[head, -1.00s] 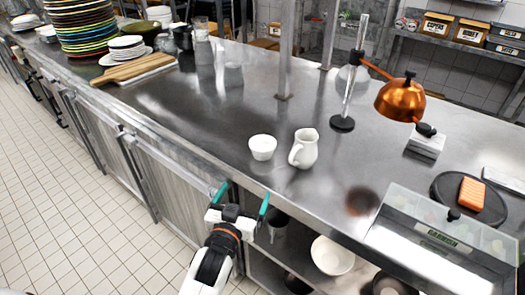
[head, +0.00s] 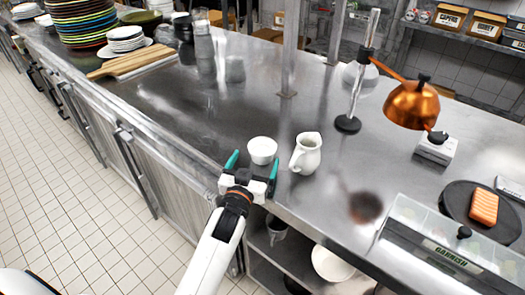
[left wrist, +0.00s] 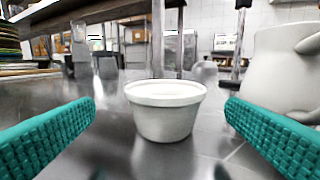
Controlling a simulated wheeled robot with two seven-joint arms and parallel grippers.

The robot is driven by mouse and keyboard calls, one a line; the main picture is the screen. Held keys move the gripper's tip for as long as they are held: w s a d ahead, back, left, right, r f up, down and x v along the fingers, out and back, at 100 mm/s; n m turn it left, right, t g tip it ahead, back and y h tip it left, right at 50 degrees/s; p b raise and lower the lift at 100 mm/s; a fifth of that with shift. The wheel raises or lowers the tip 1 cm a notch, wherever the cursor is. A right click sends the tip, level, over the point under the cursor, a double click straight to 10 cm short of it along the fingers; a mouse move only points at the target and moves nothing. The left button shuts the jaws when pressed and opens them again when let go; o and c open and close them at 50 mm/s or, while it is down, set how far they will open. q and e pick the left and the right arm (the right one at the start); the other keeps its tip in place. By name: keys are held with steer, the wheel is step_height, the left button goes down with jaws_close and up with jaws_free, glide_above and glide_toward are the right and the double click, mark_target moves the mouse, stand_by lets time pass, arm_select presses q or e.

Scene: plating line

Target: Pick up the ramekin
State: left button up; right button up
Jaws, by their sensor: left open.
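The ramekin (head: 262,151) is small, white and round, and stands upright on the steel counter near its front edge. In the left wrist view the ramekin (left wrist: 165,112) is centred ahead, between the two green fingers and beyond their tips. My left gripper (head: 253,168) is open and empty at the counter's edge, with one finger on each side of the ramekin's near side. It does not visibly touch the ramekin. My right gripper is not in view.
A white pitcher (head: 306,154) stands close to the right of the ramekin, and also shows in the left wrist view (left wrist: 284,75). A copper heat lamp (head: 412,102) and a garnish box (head: 440,240) are further right. The counter left of the ramekin is clear.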

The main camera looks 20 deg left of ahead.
mark_target(266, 139)
arm_select(q)
steer(key=shift+w, duration=0.35)
steer(key=w, duration=0.3)
steer(key=w+p, duration=0.1)
steer(key=w, duration=0.1)
steer(key=shift+w+r, duration=0.15)
steer(key=shift+r, duration=0.1)
steer(key=c, duration=1.1)
steer(key=shift+o, duration=0.2)
steer(key=shift+r, duration=0.15)
